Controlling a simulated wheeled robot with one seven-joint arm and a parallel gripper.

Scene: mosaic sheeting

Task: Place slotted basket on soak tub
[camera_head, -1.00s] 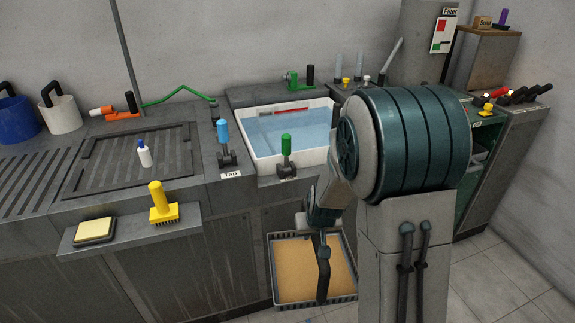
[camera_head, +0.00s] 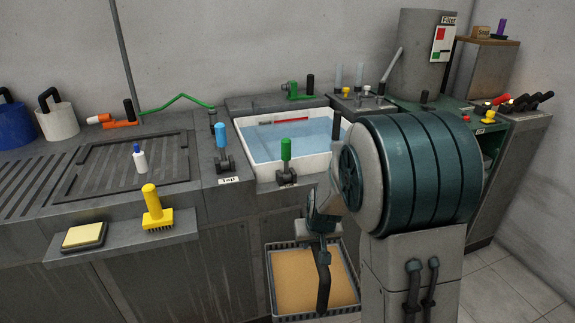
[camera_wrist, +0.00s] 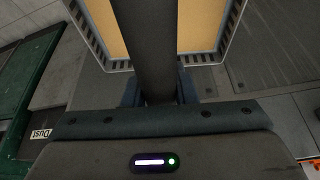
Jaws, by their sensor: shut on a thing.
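The slotted basket (camera_head: 292,280) has a grey slotted rim and a tan bottom. It hangs low in front of the counter, below and in front of the soak tub. My gripper (camera_head: 321,250) is shut on the basket's dark upright handle; in the wrist view my gripper (camera_wrist: 160,92) has a finger on each side of the bar. The soak tub (camera_head: 265,172) is a white rectangular basin of blue water set in the counter. A red bar lies along its far side. My arm covers its right front corner.
A green-handled lever (camera_head: 286,152) and a blue-handled tap lever (camera_head: 221,140) stand at the tub's front and left. A yellow brush (camera_head: 152,202) and a sponge (camera_head: 84,236) sit on a front ledge. A grey cylinder (camera_head: 412,55) stands at the back right.

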